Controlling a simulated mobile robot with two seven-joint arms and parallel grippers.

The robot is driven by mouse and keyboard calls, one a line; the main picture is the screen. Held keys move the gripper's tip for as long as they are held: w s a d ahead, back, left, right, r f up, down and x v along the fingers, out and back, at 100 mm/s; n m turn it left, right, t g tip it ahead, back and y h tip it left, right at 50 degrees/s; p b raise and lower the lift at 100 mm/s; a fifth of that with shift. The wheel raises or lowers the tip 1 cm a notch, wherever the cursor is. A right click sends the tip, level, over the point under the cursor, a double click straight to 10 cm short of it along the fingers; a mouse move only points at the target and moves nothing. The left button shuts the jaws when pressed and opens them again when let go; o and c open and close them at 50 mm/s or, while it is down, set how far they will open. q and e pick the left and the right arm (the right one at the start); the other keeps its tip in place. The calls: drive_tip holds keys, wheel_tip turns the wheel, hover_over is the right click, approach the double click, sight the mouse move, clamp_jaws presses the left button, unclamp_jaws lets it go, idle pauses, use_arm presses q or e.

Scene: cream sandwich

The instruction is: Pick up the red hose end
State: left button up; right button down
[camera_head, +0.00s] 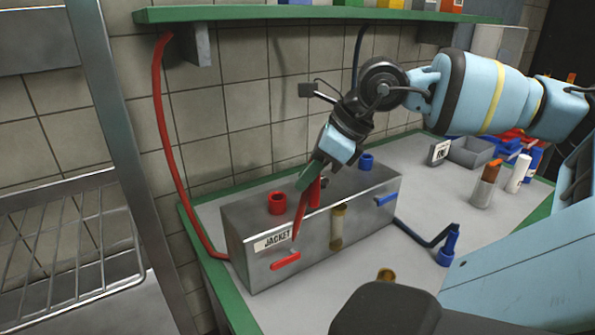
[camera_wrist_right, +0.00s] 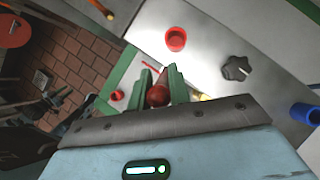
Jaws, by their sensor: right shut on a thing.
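My right gripper (camera_head: 309,180) has green fingers and is shut on a red tapered piece, the red hose end (camera_head: 301,213). It holds the piece above the front edge of the metal box labelled JACKET (camera_head: 350,197), with its narrow tip pointing down near the label. In the right wrist view the rounded red end (camera_wrist_right: 158,96) sits between the green fingers (camera_wrist_right: 161,88). A red hose (camera_head: 164,120) runs from the shelf down the wall to the box's left side; I cannot tell whether it joins the held piece. My left gripper is not in view.
The box top has a red port (camera_head: 277,203), a blue port (camera_head: 366,161) and a black knob (camera_wrist_right: 236,68). Its front has a red lever (camera_head: 286,261) and a sight tube (camera_head: 337,228). A blue hose end (camera_head: 449,246) stands to the right. A wire rack (camera_head: 70,250) is at left.

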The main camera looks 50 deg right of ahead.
drive_tip(key=s, duration=0.7)
drive_tip(key=shift+s+d+r, duration=0.35)
drive_tip(key=shift+d+r, duration=0.1)
